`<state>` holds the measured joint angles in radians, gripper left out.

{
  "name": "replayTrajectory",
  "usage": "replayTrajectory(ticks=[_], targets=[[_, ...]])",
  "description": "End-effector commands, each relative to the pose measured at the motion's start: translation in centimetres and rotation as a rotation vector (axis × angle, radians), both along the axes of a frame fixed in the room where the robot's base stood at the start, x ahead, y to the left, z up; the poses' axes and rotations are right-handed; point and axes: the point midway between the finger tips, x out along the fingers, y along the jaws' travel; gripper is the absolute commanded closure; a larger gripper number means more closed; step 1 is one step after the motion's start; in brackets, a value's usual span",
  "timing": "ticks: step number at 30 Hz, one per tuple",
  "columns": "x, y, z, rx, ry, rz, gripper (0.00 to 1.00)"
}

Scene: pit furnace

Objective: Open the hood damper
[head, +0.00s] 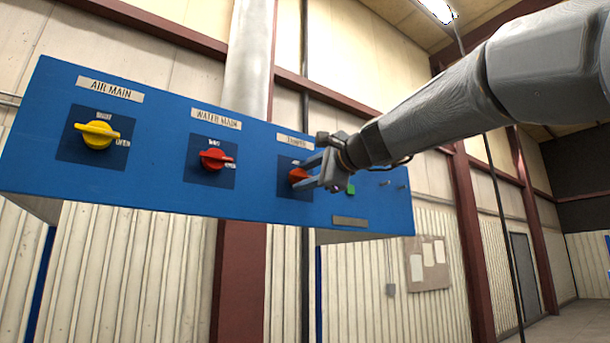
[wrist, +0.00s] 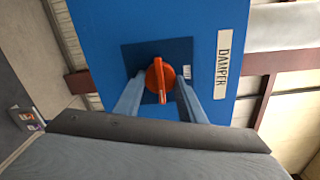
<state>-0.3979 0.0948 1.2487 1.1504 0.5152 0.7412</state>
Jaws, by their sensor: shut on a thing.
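The damper knob is orange-red and sits on a dark square plate under the label DAMPER. It shows in the head view (head: 298,176) at the right part of the blue panel and in the wrist view (wrist: 160,76). In the wrist view its grip bar points toward my gripper's base. My gripper (head: 308,172) is at the knob, with its two fingers on either side of it, also in the wrist view (wrist: 158,88). It is shut on the knob. The head view hides part of the label and plate behind the gripper.
The blue panel (head: 180,120) also carries a yellow AIR MAIN knob (head: 97,134) and a red WATER MAIN knob (head: 214,158) to the left. A green button (head: 350,189) sits close to the right of my gripper. A notice board (head: 428,262) hangs on the wall behind.

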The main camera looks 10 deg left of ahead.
Motion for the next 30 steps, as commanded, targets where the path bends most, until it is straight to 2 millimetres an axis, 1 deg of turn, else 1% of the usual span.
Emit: replayTrajectory(ticks=[14,15,17,18,26,30], targets=[[0.05,-0.02,-0.11,0.008,0.011,-0.001,0.86],[0.05,-0.02,-0.11,0.008,0.011,-0.001,0.57],[0.05,-0.01,-0.1,0.008,0.011,-0.001,0.47],[0.05,-0.02,-0.09,0.007,0.01,-0.001,0.45],[-0.01,-0.06,-0.04,0.007,0.008,0.0,0.45],[-0.66,-0.86,0.02,0.008,0.006,-0.002,0.45]])
